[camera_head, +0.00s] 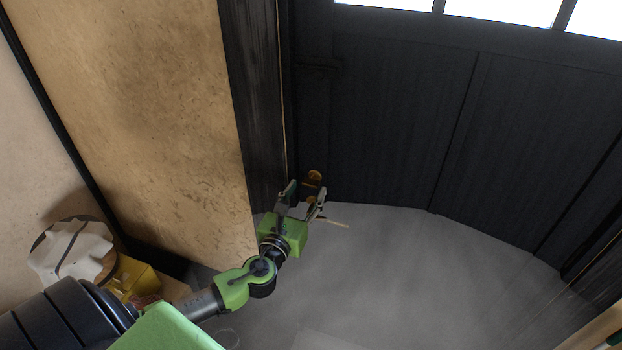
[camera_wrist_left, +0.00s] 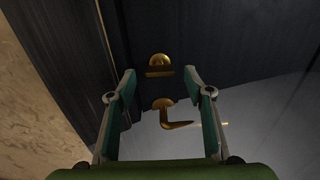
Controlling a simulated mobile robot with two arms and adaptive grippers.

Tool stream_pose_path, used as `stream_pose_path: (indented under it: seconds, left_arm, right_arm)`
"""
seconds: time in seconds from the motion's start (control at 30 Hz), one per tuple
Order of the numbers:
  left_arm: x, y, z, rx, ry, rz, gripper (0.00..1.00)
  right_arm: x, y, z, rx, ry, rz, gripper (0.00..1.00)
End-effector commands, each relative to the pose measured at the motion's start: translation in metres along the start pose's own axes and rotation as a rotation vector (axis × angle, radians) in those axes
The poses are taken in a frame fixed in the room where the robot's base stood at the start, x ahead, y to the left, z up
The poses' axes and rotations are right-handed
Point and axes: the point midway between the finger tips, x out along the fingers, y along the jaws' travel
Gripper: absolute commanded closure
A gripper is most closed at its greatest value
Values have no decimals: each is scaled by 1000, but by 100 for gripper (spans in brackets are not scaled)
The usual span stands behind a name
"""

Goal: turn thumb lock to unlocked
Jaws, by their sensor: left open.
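The brass thumb lock (camera_wrist_left: 158,61) is on the dark door, centred ahead between my left fingertips in the left wrist view. It has a rounded plate and a thin crosswise bar at its lower edge. It also shows in the head view (camera_head: 314,177), just past the fingertips. My left gripper (camera_head: 306,190) is open and empty, its two fingers spread to either side of the lock. A gap to the lock seems to remain, but contact is hard to judge. My right gripper is not in view.
A brass lever handle (camera_wrist_left: 164,104) sits below the lock, its arm pointing right. The dark door (camera_head: 400,120) fills the back; a clay wall (camera_head: 140,110) stands left. A yellow object (camera_head: 135,278) and a pale cloth-like thing (camera_head: 75,250) lie lower left. The grey floor (camera_head: 420,280) is clear.

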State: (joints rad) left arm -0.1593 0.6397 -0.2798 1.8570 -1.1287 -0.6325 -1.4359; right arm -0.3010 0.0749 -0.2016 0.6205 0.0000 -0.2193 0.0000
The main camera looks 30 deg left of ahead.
Motion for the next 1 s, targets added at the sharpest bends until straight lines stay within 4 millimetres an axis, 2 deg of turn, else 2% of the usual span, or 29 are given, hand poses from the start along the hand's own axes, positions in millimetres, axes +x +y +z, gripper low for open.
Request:
stream_pose_path:
  seconds: [0.1,0.23,0.4,0.63,0.67,0.8,1.0]
  left_arm:
    - [21,0,2,0,0,1,53]
    - [35,0,0,-1,0,0,53]
    - [43,0,0,-1,1,0,53]
    - [43,0,-1,-1,2,0,53]
    - [43,0,-1,-1,2,0,55]
    - [43,0,-1,-1,2,0,92]
    - [43,0,-1,-4,1,0,92]
  right_arm:
    - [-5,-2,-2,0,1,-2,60]
    - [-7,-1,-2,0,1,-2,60]
    - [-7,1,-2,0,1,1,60]
    - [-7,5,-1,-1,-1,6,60]
    - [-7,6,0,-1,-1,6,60]
    - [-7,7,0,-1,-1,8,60]
    - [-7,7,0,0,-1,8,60]
